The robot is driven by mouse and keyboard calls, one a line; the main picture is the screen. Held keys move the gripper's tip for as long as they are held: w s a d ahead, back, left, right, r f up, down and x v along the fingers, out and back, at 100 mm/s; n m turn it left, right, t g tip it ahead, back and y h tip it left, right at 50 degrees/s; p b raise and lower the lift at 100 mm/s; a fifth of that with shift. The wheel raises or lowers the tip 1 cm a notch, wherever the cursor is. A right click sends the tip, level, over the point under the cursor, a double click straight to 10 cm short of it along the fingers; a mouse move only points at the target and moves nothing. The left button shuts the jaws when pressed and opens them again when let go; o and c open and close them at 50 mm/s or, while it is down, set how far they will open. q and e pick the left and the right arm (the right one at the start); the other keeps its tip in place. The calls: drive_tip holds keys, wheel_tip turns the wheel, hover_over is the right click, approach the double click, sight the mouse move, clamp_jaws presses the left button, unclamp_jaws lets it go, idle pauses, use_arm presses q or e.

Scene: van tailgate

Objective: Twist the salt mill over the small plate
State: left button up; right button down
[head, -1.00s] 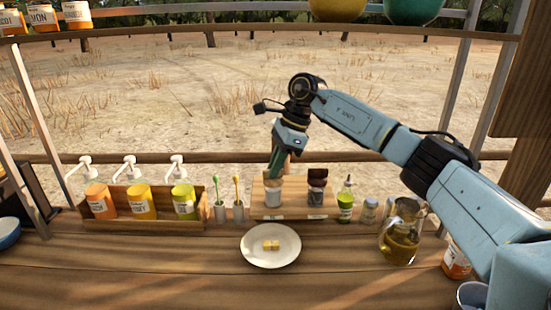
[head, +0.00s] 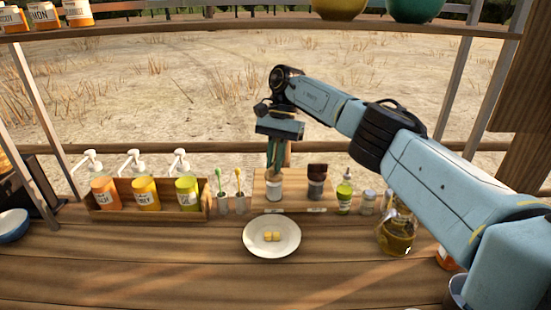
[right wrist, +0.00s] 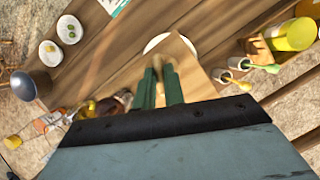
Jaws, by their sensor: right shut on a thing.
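The salt mill (head: 274,188), pale with a label and a wooden top, stands upright at the wooden stand behind the plate. My right gripper (head: 277,160) comes down on it from above and is shut on its top. In the right wrist view the green fingers (right wrist: 160,85) have the wooden top between them. The small plate (head: 254,247) is white and round, lies in front of the stand and carries small yellow cubes (head: 271,236). The mill is behind the plate, not over it. My left gripper is not in view.
A dark-topped mill (head: 316,186) stands close to the right of the salt mill. A green bottle (head: 345,196), small jars and a glass jug (head: 396,236) are farther right. Cups with spoons (head: 240,203) and a pump-bottle crate (head: 150,212) stand left. The front counter is clear.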

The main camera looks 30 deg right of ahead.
drive_tip(key=shift+r+n+g+h, duration=0.1)
drive_tip(key=shift+n+g+h, duration=0.25)
drive_tip(key=shift+n, duration=0.95)
drive_tip(key=shift+n, duration=0.3)
drive_tip(key=shift+w, duration=0.1)
drive_tip(key=c, duration=1.5)
unclamp_jaws()
